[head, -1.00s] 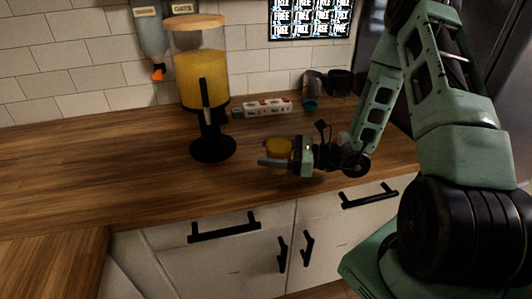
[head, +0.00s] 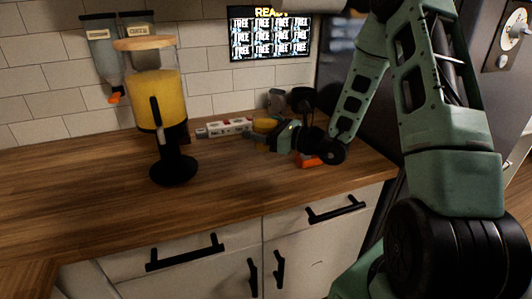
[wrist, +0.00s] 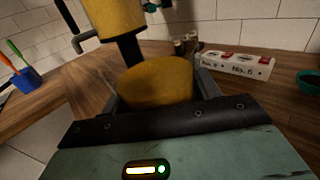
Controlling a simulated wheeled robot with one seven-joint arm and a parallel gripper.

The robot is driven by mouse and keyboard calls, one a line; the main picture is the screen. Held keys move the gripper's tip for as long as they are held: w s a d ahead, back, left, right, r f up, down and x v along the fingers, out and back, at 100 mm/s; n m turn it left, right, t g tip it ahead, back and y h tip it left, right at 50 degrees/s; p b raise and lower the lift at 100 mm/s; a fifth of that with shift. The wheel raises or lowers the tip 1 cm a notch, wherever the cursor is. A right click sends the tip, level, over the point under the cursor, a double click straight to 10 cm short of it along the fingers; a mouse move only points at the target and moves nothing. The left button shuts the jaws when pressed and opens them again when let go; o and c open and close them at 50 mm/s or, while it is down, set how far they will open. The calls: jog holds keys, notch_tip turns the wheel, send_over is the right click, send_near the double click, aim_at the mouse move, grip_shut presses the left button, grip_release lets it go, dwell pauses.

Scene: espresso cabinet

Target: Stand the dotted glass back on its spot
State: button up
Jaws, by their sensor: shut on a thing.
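The glass (head: 265,125) shows as a short yellow-orange cylinder right of the drink dispenser, in front of the white strip. No dots can be made out on it. My gripper (head: 262,138) is shut around its sides. In the wrist view the glass (wrist: 158,82) fills the space between the two fingers, its round yellow top facing the camera. The fingers hide its lower part, so I cannot tell whether its base touches the counter. No marked spot can be made out.
The drink dispenser (head: 157,100) stands to the left on the wooden counter (head: 90,190). A white strip with red parts (head: 222,128) lies near the back wall. An orange-red item (head: 308,160) lies beside my wrist. A blue cup (wrist: 26,80) holds sticks. The counter's front middle is clear.

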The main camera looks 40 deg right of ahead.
jog(key=shift+f+p, duration=0.3)
jog(key=shift+f, duration=4.05)
jog(key=shift+f, duration=0.2)
jog(key=o, duration=1.2)
jog(key=shift+r, duration=0.25)
jog(key=shift+s+d+f, duration=0.1)
jog(key=shift+s+d, duration=0.1)
jog(key=shift+s, duration=0.05)
jog(key=b+v, duration=0.3)
jog(key=v, duration=0.8)
jog(key=shift+s, duration=0.25)
